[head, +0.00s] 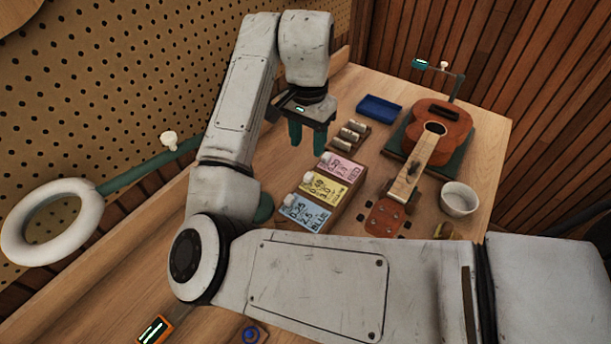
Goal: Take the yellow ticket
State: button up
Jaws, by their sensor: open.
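The yellow ticket (324,190) stands tilted in a wooden rack on the bench, between a pink ticket (341,168) behind it and a blue ticket (305,213) in front. All three carry dark print, and a pale tab shows at the left edge of the yellow and blue ones. My gripper (307,140) points down above the bench, behind and to the left of the pink ticket. Its green fingers are apart, and I see nothing between them. It is clear of the yellow ticket.
Small spools (352,131) and a blue tray (379,107) stand behind the tickets. A pegboard wall (110,90) rises on the left. My arm hides part of the bench.

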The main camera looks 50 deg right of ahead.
send_over(308, 175)
notch_tip(308, 175, down, 5)
jog(key=shift+a, duration=0.1)
jog(key=shift+f+p, duration=0.5)
jog(key=shift+f, duration=2.15)
jog(key=shift+c, duration=0.3)
grip_shut()
